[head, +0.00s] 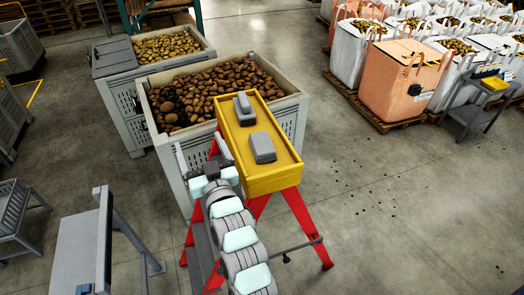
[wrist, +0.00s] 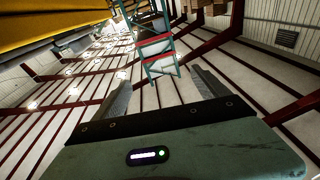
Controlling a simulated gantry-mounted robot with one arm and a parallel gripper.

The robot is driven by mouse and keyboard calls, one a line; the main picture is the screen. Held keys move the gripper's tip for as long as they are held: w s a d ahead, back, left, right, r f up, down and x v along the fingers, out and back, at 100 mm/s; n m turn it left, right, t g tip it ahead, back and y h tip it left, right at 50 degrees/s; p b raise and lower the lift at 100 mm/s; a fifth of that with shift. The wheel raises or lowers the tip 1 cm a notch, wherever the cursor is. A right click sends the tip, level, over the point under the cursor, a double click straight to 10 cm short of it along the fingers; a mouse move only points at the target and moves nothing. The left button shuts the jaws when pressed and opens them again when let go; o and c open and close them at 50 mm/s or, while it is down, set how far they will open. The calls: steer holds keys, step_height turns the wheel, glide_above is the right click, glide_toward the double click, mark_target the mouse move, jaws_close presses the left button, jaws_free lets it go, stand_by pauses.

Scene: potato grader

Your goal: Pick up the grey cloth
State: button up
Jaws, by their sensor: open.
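A grey folded block-like item (head: 262,147), which looks like the grey cloth, lies on the yellow tray top (head: 278,172) of a red-legged stand. A second grey item (head: 244,108), with a raised narrow part, lies farther back on the same top; I cannot tell for certain which is cloth. My gripper (head: 202,156) is just left of the yellow top, fingers apart and empty. In the wrist view my gripper (wrist: 162,86) is open with nothing between its fingers. No cloth shows there; a yellow edge (wrist: 60,18) fills the upper left.
A large crate of potatoes (head: 290,106) stands directly behind and left of the stand, with another crate (head: 124,84) beyond. White and orange sacks (head: 400,85) stand on pallets at the upper right. A grey table (head: 78,250) is at the lower left.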

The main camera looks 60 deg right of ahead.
steer(key=s+d+f+g+b, duration=0.1)
steer(key=s+d+g, duration=0.2)
steer(key=s+d, duration=0.3)
steer(key=m+g+y+b, duration=0.1)
steer(key=g+y, duration=0.1)
steer(key=g, duration=0.1)
glide_toward(262, 140)
steer(key=shift+w+a+r, duration=0.2)
steer(key=shift+a+r, duration=0.1)
steer(key=shift+a, duration=0.15)
steer(key=shift+d+f, duration=0.15)
steer(key=p+x, duration=0.1)
steer(key=x, duration=0.4)
steer(key=shift+s+p+x, duration=0.2)
steer(key=shift+p+x, duration=1.1)
steer(key=shift+x, duration=1.4)
steer(key=shift+d+f, duration=0.1)
steer(key=shift+f, duration=0.05)
steer(key=c, duration=1.5)
